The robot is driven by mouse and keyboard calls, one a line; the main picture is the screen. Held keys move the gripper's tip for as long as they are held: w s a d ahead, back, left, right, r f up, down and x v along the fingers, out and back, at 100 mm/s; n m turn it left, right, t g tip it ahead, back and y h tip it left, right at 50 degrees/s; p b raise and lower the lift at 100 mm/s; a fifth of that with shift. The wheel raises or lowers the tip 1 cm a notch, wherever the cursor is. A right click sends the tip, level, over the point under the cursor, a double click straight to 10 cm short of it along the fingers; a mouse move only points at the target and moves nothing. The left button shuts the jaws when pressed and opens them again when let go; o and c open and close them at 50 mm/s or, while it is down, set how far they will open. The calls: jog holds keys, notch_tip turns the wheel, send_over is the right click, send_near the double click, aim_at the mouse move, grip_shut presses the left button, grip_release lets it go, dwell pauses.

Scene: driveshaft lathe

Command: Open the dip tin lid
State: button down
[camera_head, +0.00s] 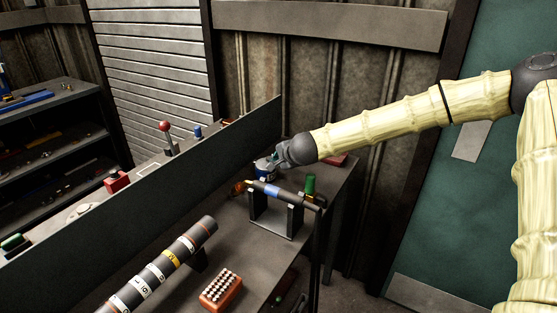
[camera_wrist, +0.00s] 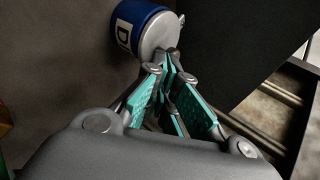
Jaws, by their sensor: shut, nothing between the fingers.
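The dip tin (camera_wrist: 128,22) is a blue cylinder with a white label on which a "D" shows. Its grey round lid (camera_wrist: 158,34) covers the end facing the wrist camera, and a small tab (camera_wrist: 182,18) sticks out at its right rim. My gripper (camera_wrist: 168,58) is shut and empty, with its teal-padded fingertips at the lid's lower edge; I cannot tell whether they touch it. In the head view, the tin (camera_head: 263,169) stands at the bench's far end beside the dark panel, partly hidden by my gripper (camera_head: 276,160).
A tall dark panel (camera_head: 150,200) runs along the left. A banded shaft (camera_head: 165,265) and an orange block of pegs (camera_head: 221,289) lie nearer.

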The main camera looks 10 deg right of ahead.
jog(key=shift+d, duration=0.1)
jog(key=shift+w+d+r+n+y+p, duration=0.1)
jog(key=shift+w+d+n+y+p, duration=0.1)
jog(key=shift+n+y+p, duration=0.15)
jog(key=shift+w+d+n+y+p, duration=0.35)
jog(key=shift+w+n+y+p, duration=0.3)
jog(key=shift+p, duration=0.3)
